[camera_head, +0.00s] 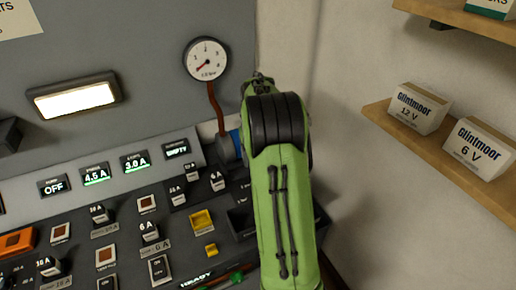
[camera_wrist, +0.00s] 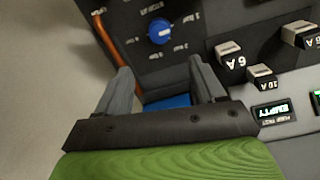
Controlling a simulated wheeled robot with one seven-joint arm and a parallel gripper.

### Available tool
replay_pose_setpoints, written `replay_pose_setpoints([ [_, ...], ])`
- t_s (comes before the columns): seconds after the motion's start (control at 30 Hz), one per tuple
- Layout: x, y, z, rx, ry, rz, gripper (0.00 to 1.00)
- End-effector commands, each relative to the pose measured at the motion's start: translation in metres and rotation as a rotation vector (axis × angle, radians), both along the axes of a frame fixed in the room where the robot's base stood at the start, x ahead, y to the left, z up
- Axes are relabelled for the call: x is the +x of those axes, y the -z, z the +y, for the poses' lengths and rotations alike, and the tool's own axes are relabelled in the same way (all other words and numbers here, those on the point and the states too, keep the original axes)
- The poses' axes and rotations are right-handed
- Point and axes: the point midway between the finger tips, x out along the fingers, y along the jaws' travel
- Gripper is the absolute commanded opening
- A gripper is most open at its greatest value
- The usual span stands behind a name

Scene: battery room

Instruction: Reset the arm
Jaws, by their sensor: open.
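My gripper (camera_wrist: 160,72) shows in the wrist view with its two grey fingers spread apart and nothing held between them. A blue patch (camera_wrist: 168,102) shows beyond the gap between the fingers; I cannot tell what it is. In the head view my green arm (camera_head: 287,205) stands in front of the right part of the control panel (camera_head: 130,270), and the gripper is mostly hidden behind it. A blue rotary knob (camera_wrist: 160,30) on the panel shows beyond the fingertips in the wrist view, which sees the panel upside down.
A round gauge (camera_head: 205,59) with a brown cable hangs on the wall left of the arm. Displays (camera_head: 95,174) and switches fill the panel. A shelf (camera_head: 440,160) on the right carries a 12 V box (camera_head: 418,108) and a 6 V box (camera_head: 480,148). Bare wall lies between arm and shelf.

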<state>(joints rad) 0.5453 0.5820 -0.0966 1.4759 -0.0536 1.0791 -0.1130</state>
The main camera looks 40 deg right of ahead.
Motion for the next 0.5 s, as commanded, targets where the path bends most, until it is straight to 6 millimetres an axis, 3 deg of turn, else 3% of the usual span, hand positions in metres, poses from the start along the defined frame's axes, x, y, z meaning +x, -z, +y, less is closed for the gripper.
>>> replay_pose_setpoints([
  [0.13, 0.001, -0.019, 0.0, 0.0, -0.001, -0.001, 0.69],
  [0.5, 0.0, -0.021, 0.001, 0.0, 0.0, 0.001, 0.69],
])
